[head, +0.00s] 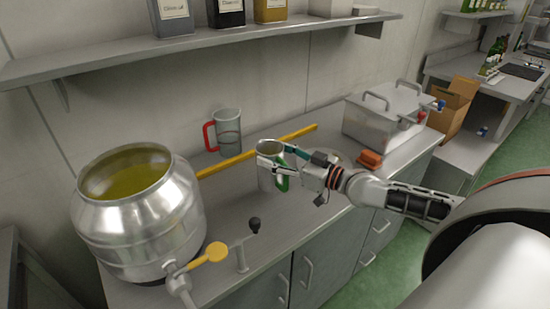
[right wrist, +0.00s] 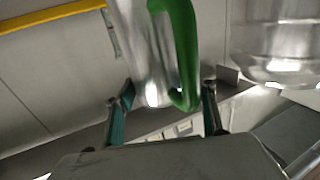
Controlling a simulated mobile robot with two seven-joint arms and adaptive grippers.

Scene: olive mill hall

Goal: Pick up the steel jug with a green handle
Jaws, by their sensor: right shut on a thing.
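The steel jug with a green handle (head: 266,178) is upright over the middle of the steel counter (head: 225,215). My right gripper (head: 272,154) reaches it from the right and is shut on it. In the right wrist view the shiny jug (right wrist: 143,50) and its green handle (right wrist: 180,50) show between the two fingers of the gripper (right wrist: 165,108). I cannot tell whether the jug's base touches the counter. My left gripper is not in view.
A big steel vat (head: 140,225) of yellow-green oil stands at the left, with a yellow-handled tap (head: 205,255) in front. A clear jug with red handle (head: 228,130) stands behind. A yellow bar (head: 235,160), an orange block (head: 369,159) and a lidded steel box (head: 385,118) are nearby.

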